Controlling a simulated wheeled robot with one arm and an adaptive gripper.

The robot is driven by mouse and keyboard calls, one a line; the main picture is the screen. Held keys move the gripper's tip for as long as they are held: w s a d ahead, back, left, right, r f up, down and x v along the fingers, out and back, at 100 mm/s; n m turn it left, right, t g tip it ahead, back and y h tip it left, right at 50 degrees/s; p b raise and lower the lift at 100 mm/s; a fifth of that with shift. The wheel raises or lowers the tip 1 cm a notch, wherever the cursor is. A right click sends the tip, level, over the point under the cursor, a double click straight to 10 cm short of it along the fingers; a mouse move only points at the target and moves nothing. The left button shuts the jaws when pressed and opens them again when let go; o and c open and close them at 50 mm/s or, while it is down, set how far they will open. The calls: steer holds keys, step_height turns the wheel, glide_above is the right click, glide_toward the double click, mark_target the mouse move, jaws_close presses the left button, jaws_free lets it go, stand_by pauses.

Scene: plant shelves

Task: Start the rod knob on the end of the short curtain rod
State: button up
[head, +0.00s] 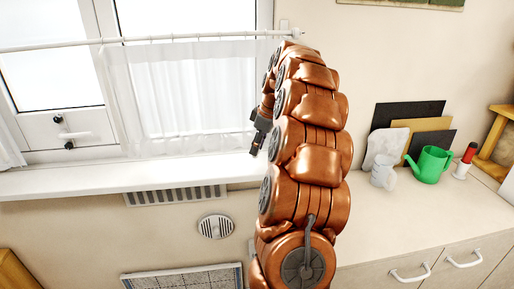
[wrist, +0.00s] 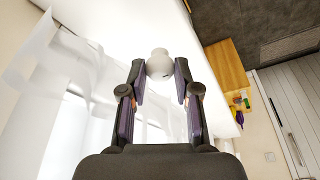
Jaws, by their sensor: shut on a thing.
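The white curtain rod (head: 200,37) runs across the window in the head view, with a sheer white curtain (head: 180,90) hanging from it. Its right end meets the wall near a small white bracket (head: 285,25), close behind the top of my arm. My gripper (head: 262,142) hangs in front of the window's right side, below the rod. In the wrist view my gripper (wrist: 160,72) is shut on the pale round rod knob (wrist: 159,62), held between the fingertips. The knob is apart from the rod. In the head view I cannot make the knob out.
A white windowsill (head: 130,176) runs below the curtain. On the counter (head: 430,205) at right are a green watering can (head: 430,164), a grey-white jug (head: 384,172) and a red-and-white bottle (head: 466,160). A wooden shelf (head: 497,140) stands at the right edge. Space before the window is free.

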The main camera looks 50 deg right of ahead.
steer(key=shift+r, duration=1.25)
stand_by(0.3)
